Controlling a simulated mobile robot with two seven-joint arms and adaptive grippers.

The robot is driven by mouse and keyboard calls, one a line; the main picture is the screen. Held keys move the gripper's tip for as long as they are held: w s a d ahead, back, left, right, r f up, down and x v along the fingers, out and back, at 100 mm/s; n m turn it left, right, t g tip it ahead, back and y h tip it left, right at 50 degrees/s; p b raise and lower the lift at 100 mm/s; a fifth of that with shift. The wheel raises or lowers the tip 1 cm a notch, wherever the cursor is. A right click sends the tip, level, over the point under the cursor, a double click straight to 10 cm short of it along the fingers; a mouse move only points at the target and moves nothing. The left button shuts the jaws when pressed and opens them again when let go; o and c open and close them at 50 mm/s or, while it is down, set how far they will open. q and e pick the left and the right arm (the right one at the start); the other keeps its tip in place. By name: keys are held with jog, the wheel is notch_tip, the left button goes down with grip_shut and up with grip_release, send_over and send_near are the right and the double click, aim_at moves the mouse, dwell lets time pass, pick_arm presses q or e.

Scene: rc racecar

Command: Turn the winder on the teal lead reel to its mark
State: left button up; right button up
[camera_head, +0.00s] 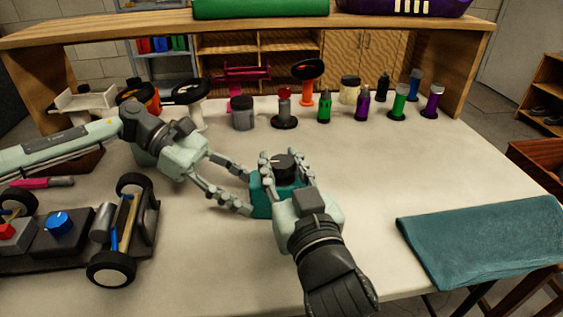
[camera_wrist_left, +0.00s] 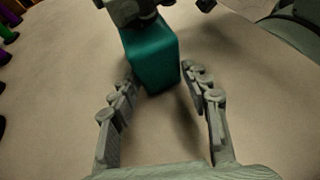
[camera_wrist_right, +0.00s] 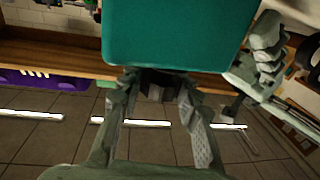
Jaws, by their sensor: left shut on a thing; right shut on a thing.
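The teal lead reel (camera_head: 261,201) stands on the table in front of me, a teal block with a dark round winder (camera_head: 284,166) on top. My left gripper (camera_head: 248,190) comes from the left and is shut on the reel's body; in the left wrist view its fingers flank the teal block (camera_wrist_left: 152,55). My right gripper (camera_head: 284,161) reaches from the front and is shut on the winder, a finger on each side. In the right wrist view the teal body (camera_wrist_right: 175,35) fills the top and the dark winder (camera_wrist_right: 157,86) sits between the fingertips. I cannot make out the mark.
A partly built racecar (camera_head: 75,240) stands on the left. A folded teal towel (camera_head: 485,240) lies at the right edge. Several bottles and small parts, including a grey jar (camera_head: 243,113), line the back below a wooden shelf (camera_head: 240,30).

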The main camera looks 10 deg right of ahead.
pick_arm(q)
jog(key=shift+s, duration=0.1)
pick_arm(e)
jog(key=shift+d, duration=0.1)
jog(key=o, duration=1.2)
jog(key=shift+n+y, duration=0.4)
